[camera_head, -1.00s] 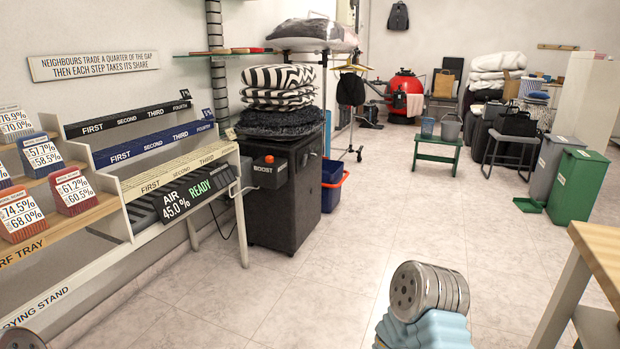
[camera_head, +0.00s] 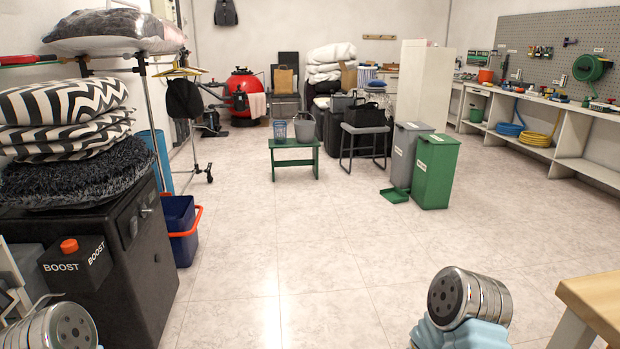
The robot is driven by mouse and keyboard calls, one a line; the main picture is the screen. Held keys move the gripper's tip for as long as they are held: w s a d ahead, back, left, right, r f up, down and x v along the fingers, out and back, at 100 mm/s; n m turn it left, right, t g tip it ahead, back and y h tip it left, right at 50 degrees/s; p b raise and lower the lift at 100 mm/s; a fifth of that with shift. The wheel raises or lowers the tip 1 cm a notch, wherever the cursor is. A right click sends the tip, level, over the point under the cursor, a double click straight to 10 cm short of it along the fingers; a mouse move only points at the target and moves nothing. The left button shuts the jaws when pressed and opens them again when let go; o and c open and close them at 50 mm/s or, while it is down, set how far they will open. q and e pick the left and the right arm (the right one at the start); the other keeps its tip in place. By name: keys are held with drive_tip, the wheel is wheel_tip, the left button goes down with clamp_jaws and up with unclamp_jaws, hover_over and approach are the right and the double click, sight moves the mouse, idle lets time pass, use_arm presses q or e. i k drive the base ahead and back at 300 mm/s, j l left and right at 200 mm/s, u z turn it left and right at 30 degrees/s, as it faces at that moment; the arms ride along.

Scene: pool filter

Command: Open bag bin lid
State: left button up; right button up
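Two lidded bins stand on the tiled floor in the middle right: a grey bin (camera_head: 402,160) and a green bin (camera_head: 437,175) beside it. Both lids look shut. Each bin has a small white label on its front, too small to read, so I cannot tell which is the bag bin. Links of my own arms show at the bottom left and bottom right. Neither gripper is in view.
A green stool (camera_head: 293,155) with buckets stands left of the bins. A green dustpan (camera_head: 394,195) lies before the grey bin. A wooden table (camera_head: 597,300) is at the bottom right, a black BOOST cabinet (camera_head: 140,270) at the left. The floor between is clear.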

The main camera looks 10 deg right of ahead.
sight(434, 138)
drive_tip(key=i+l+z, duration=0.2)
drive_tip(key=i, duration=0.3)
drive_tip(key=i+j+z, duration=0.2)
drive_tip(key=i, duration=0.35)
drive_tip(key=i+z, duration=0.2)
drive_tip(key=i, duration=0.3)
drive_tip(key=i+j+z, duration=0.2)
drive_tip(key=i, duration=0.3)
drive_tip(key=i+j+z, duration=0.2)
drive_tip(key=i, duration=0.35)
drive_tip(key=i+l+z, duration=0.35)
drive_tip(key=i, duration=0.55)
drive_tip(key=i+j+z, duration=0.1)
drive_tip(key=i+z, duration=0.25)
drive_tip(key=i, duration=0.5)
drive_tip(key=i+j+z, duration=0.35)
drive_tip(key=i, duration=0.55)
drive_tip(key=l, duration=0.1)
